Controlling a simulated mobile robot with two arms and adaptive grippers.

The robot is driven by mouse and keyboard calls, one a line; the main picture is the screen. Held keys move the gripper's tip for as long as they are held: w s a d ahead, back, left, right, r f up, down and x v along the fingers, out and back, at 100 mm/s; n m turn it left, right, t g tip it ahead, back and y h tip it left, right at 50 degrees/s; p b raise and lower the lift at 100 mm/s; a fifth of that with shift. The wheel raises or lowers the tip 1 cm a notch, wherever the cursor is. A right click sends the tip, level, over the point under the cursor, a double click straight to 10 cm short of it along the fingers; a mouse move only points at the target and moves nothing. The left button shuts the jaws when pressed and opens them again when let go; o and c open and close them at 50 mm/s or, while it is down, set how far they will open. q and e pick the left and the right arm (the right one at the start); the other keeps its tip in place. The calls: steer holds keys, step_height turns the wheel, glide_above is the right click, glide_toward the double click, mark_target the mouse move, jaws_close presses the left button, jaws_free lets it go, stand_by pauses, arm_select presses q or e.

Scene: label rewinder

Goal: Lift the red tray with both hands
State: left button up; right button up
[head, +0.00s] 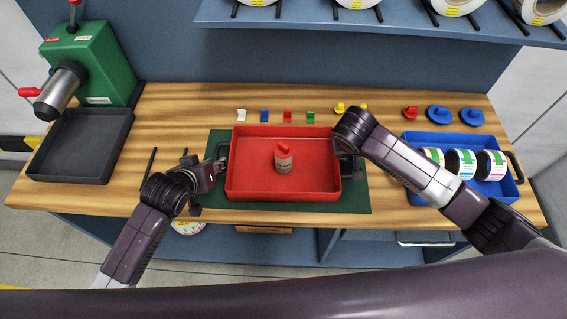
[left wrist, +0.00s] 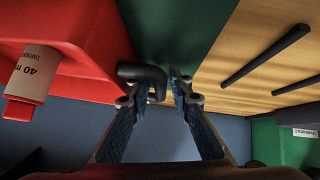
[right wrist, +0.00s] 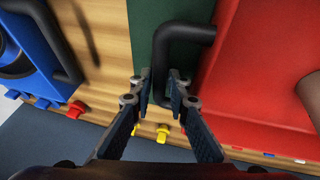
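The red tray (head: 250,187) sits level on a dark green mat (head: 355,197) on the wooden table. In the head view my right arm hides most of that handle. Contact with the handles is unclear.
A blue crate (head: 425,142) with several label rolls stands at the right, near my right arm. A dark grey tray (head: 80,145) and a green machine (head: 100,60) are at the left. Small coloured pegs (head: 287,116) line the back. A shelf (head: 300,18) overhangs behind.

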arm_select(q)
steer(key=shift+w, duration=0.1)
arm_select(e)
steer(key=shift+w+f, duration=0.1)
arm_select(q)
steer(key=shift+c, duration=0.6)
arm_select(e)
steer(key=shift+c, duration=0.5)
arm_select(q)
jaws_close()
arm_select(e)
jaws_close()
arm_select(q)
steer(key=shift+r, duration=0.2)
arm_select(e)
steer(key=shift+r, duration=0.25)
